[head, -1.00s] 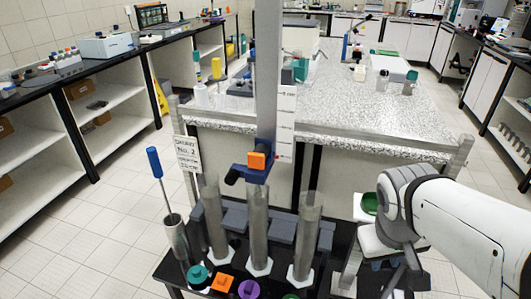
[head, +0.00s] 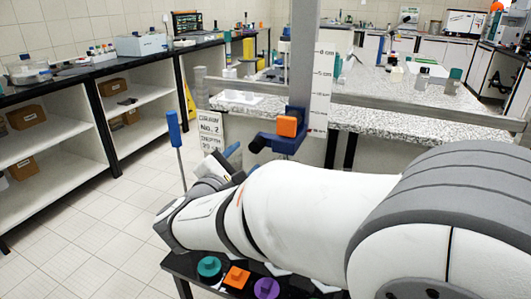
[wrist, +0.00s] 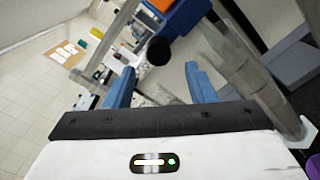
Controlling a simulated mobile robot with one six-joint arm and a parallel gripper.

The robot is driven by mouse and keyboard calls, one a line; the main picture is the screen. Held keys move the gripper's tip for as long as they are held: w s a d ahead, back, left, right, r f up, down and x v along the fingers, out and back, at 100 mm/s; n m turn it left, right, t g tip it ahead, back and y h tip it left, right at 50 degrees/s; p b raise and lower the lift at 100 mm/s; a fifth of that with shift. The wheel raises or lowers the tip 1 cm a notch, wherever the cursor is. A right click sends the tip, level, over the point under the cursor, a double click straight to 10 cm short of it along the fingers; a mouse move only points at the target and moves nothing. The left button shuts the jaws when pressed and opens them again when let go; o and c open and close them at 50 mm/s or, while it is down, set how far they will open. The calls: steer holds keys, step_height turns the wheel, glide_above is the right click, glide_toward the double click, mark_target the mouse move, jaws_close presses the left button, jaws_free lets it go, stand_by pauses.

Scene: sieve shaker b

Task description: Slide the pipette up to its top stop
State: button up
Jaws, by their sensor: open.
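The blue slide carriage with an orange block (head: 288,127), which I take as the pipette's slide, sits low on a grey upright post (head: 301,60) beside a white cm scale (head: 321,90). A dark round knob (head: 257,143) sticks out to its left. The pipette's tube cannot be made out. My gripper (wrist: 160,84) is open and empty; its blue fingers lie either side below the dark knob (wrist: 158,51) in the wrist view, apart from it as far as I can tell. In the head view my forearm hides most of the gripper.
A clear cylinder (wrist: 238,65) stands close right of my fingers in the wrist view; my arm hides the cylinders in the head view. A blue-handled tool (head: 174,128) stands left. Teal (head: 209,267), orange (head: 237,277) and purple (head: 266,288) pieces lie on the black stand.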

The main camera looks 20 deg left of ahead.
mark_target(253, 148)
steer(key=w, duration=0.7)
steer(key=shift+w+d, duration=0.35)
steer(key=shift+c, duration=0.2)
jaws_close()
steer(key=shift+r, duration=0.2)
